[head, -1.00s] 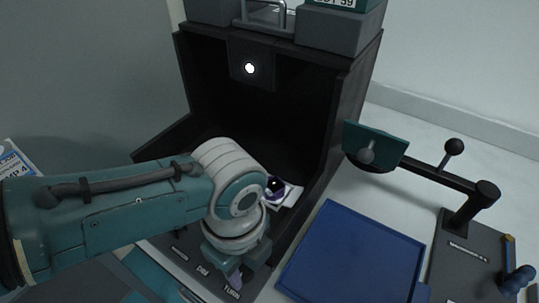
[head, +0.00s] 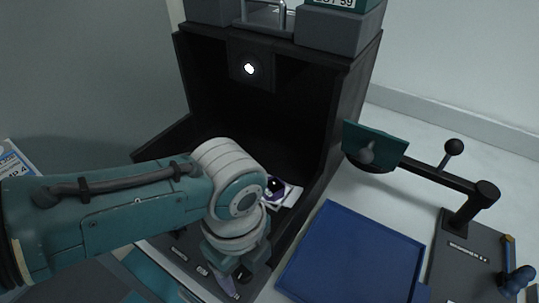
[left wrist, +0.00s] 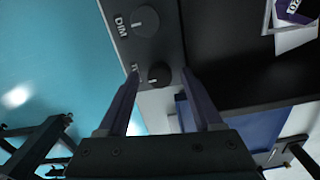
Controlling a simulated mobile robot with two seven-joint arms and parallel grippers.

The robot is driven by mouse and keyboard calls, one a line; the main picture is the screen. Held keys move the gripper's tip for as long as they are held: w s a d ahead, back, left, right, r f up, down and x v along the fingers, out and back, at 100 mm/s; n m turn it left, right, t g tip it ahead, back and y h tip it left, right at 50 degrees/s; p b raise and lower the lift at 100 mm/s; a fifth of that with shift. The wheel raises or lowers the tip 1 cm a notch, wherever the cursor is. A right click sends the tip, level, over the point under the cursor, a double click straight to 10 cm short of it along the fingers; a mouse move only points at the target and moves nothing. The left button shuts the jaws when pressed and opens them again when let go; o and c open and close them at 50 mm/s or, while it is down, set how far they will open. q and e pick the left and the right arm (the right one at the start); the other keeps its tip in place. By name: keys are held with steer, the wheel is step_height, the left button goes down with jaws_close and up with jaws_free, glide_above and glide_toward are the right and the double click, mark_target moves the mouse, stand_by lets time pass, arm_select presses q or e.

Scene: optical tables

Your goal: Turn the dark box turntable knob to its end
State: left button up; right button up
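The dark box (head: 352,115) stands open-fronted in the head view, with a lit white spot high on its back wall. The turntable knob (left wrist: 159,74) is a small dark round knob with a light mark, at the end of the front panel in the left wrist view. A larger knob (left wrist: 145,21) labelled DIM sits beside it. My left gripper (left wrist: 160,76) is open, with one finger on each side of the turntable knob and a visible gap at both. In the head view my left gripper (head: 232,284) hides this knob. My right gripper is not in view.
A purple-and-white item (head: 277,190) lies inside the box; it also shows in the left wrist view (left wrist: 296,12). A blue tray (head: 350,255) lies close to the box's right. A stand with a jointed arm (head: 440,178) is further right.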

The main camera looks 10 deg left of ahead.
mark_target(244, 271)
arm_select(q)
step_height(244, 271, up, 10)
steer(key=p, duration=0.4)
stand_by(0.5)
